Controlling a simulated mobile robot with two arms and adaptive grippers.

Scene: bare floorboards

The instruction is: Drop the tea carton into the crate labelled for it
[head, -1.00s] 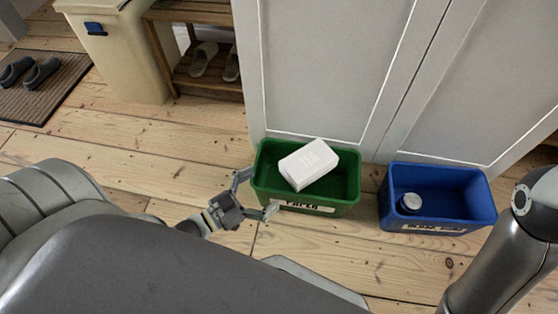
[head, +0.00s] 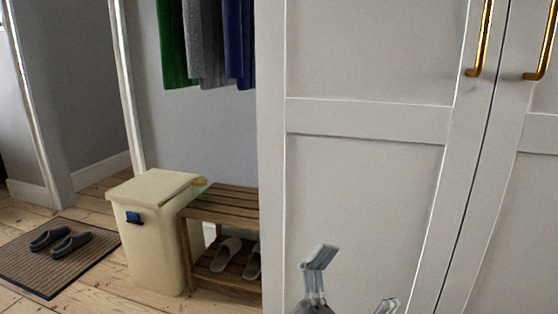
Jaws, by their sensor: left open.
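My left gripper (head: 358,276) shows at the bottom edge, in front of the white cupboard door (head: 365,200). Its two fingers are spread apart with nothing between them, and the rest of the hand is cut off by the frame. The tea carton and the crates are out of view now. My right gripper is not in view.
A cream bin (head: 155,235) with a blue latch stands beside a wooden shoe bench (head: 225,202). Dark slippers lie on a brown mat (head: 50,262) at the left. Clothes (head: 205,40) hang above the bench. The cupboard doors with brass handles fill the right side.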

